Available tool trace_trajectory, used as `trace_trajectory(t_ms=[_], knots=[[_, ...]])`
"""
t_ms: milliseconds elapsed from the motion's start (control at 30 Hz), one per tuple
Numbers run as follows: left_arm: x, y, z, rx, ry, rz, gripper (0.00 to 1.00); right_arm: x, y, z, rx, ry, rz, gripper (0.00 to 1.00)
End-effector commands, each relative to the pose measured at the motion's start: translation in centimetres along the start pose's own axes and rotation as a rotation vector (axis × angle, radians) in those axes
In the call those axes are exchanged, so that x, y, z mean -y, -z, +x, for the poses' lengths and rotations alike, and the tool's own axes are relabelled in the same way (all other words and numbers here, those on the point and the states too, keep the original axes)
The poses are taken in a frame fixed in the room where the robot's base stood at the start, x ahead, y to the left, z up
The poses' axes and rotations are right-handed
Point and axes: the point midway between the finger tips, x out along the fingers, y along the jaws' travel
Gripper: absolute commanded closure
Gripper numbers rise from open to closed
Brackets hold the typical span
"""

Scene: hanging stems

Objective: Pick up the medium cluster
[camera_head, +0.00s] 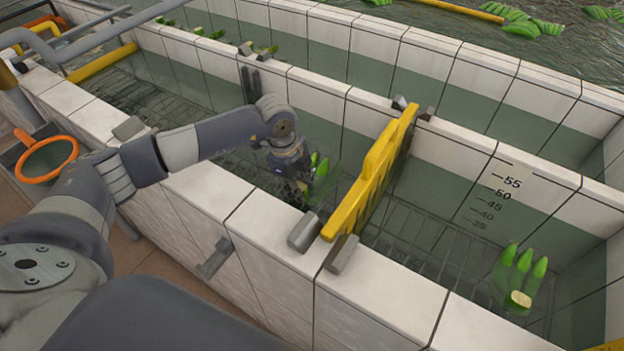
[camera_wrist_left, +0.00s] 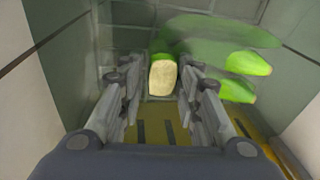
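A green banana cluster (camera_head: 319,172) stands in the tank on the left side of the yellow divider, partly hidden by my left gripper (camera_head: 293,178). In the left wrist view, its pale cut crown (camera_wrist_left: 162,76) lies between the tips of my left gripper (camera_wrist_left: 163,82). The fingers are apart, with a narrow gap visible on each side of the crown. Green fruit spreads to the right of it. Another green cluster (camera_head: 523,268) with a pale cut end stands right of the divider. I cannot tell by size which is the medium one. My right gripper is not in view.
A yellow divider (camera_head: 372,172) stands across the tank, close to my left gripper. White tiled walls (camera_head: 385,295) edge the tank, with grey brackets on the rim. An orange ring (camera_head: 47,179) is at the left. More green clusters (camera_head: 522,24) float in the far basin.

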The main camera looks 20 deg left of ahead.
Motion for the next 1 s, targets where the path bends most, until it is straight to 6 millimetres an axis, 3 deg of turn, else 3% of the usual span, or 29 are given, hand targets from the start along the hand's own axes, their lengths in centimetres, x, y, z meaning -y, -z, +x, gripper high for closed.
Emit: trace_trajectory(t_ms=[100, 233, 667, 1000], knots=[[0.0, 0.0, 0.0, 0.0, 0.0, 0.0, 0.71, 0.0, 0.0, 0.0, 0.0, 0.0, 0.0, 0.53], [0.0, 0.0, 0.0, 0.0, 0.0, 0.0, 1.0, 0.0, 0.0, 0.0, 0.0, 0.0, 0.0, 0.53], [0.2, 0.0, -0.6, 0.0, 0.004, 0.0, 1.0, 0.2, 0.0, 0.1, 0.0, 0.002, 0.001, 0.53], [1.1, 0.6, -6.1, 0.0, 0.008, 0.001, 1.0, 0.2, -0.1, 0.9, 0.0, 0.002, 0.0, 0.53]])
